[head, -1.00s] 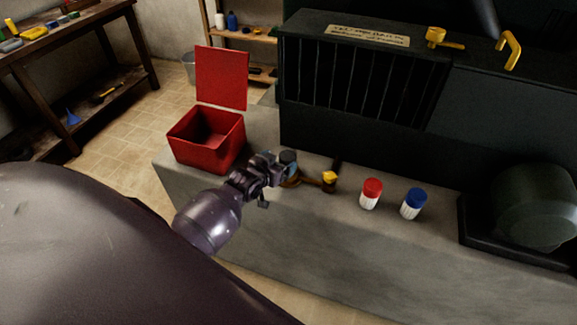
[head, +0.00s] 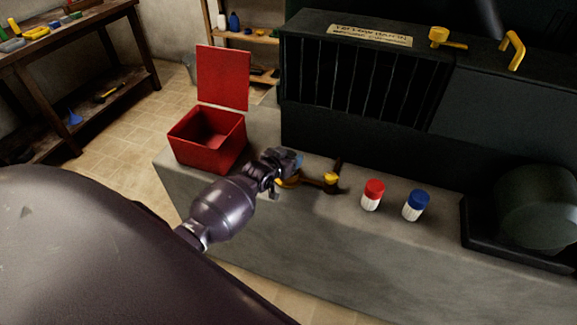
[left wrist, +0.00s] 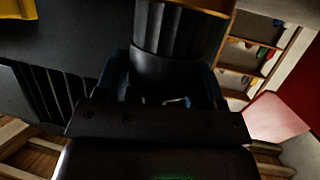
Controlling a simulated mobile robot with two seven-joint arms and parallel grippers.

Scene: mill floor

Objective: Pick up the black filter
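The black filter (left wrist: 175,50) shows in the left wrist view as a dark, ridged cylinder between the fingers of my left gripper (left wrist: 165,88). The fingers flank it closely, but shadow hides whether they press on it. There the gripper hides most or all of the filter. I cannot tell whether the filter touches the counter. My right gripper is not in view.
A hammer (head: 331,180) lies just right of the gripper. A red-capped jar (head: 372,196) and a blue-capped jar (head: 415,206) stand further right on the counter (head: 330,235). The open red box (head: 207,139) is left. A dark machine (head: 355,75) rises behind.

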